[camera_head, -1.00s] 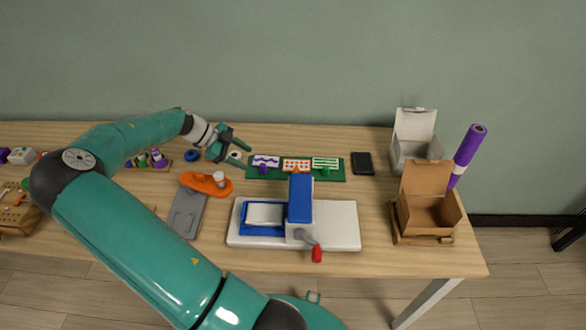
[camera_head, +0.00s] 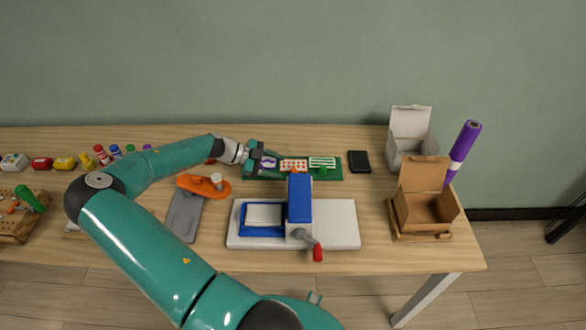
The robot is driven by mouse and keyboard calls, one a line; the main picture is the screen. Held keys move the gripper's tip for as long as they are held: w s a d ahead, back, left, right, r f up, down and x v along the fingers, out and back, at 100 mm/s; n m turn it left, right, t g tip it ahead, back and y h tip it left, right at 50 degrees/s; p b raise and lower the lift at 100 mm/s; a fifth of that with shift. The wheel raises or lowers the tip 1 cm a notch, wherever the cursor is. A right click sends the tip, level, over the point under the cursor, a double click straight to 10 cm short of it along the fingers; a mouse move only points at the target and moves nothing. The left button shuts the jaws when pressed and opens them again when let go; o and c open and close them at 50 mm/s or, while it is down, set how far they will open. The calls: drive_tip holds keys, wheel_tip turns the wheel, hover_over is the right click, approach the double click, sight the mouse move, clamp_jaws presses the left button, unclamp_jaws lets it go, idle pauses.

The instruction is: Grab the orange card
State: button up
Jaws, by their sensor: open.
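The orange card (camera_head: 294,165), white with orange marks, lies in the middle of a green board (camera_head: 333,174) at the back of the table. A purple-marked card (camera_head: 269,163) lies to its left and a green-marked card (camera_head: 322,161) to its right. My gripper (camera_head: 261,158) is open at the left end of the board, by the purple-marked card and left of the orange card. It partly covers the board and the purple-marked card. Its height above them is hard to tell.
A white press with a blue block (camera_head: 300,197) and red-tipped handle stands in front of the board. An orange tool (camera_head: 203,186) lies front-left. A black device (camera_head: 359,162), a white box (camera_head: 408,140), a brown box (camera_head: 425,208) and a purple roll (camera_head: 464,150) are on the right.

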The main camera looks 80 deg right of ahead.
sight(288, 171)
drive_tip(key=x, duration=0.5)
drive_tip(key=shift+a, duration=0.25)
clamp_jaws()
